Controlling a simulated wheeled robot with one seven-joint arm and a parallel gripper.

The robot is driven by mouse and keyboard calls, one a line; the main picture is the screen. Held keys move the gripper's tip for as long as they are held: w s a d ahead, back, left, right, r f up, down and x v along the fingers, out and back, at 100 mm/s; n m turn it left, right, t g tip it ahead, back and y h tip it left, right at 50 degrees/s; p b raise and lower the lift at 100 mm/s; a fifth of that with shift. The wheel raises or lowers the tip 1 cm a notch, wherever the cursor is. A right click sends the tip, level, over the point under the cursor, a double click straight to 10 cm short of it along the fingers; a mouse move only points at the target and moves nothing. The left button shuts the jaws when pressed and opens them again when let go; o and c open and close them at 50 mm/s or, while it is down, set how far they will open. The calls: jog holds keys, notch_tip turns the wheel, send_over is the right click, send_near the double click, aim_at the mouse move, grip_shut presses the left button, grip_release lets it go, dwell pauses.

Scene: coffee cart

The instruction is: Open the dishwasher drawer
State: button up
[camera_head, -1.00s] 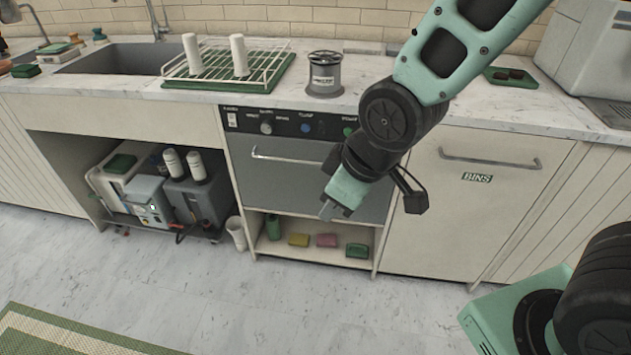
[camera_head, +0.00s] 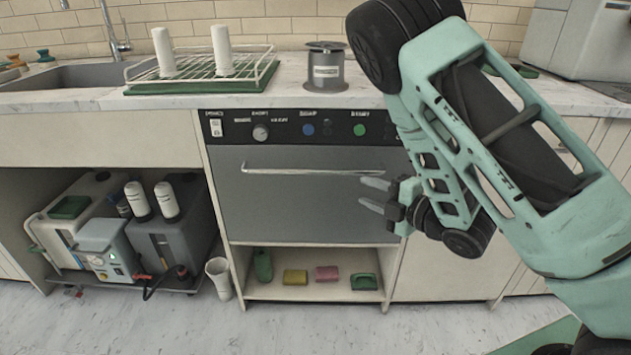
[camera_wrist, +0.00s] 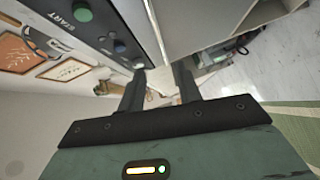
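The dishwasher drawer (camera_head: 290,212) has a grey front under a black control panel (camera_head: 296,127) with knobs and buttons. It looks closed. A silver bar handle (camera_head: 310,172) runs across its upper part. My gripper (camera_head: 372,194) is in front of the drawer's right side, just below the handle's right end. Its two fingers are apart with nothing between them. In the wrist view my gripper's fingers (camera_wrist: 160,78) also stand apart, and the control panel (camera_wrist: 85,25) runs along the upper left. I cannot tell whether the fingers touch the handle.
A shelf below holds a green bottle (camera_head: 263,264), a yellow sponge (camera_head: 295,277) and other sponges. A white cup (camera_head: 219,278) stands on the floor to the left. A dish rack (camera_head: 200,70) and a metal canister (camera_head: 325,70) stand on the counter. The floor in front is clear.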

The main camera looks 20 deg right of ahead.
aim_at(317, 173)
jog(key=b+x, duration=0.4)
jog(key=x, duration=1.3)
jog(key=shift+w+a, duration=0.1)
jog(key=shift+a, duration=0.1)
grip_shut()
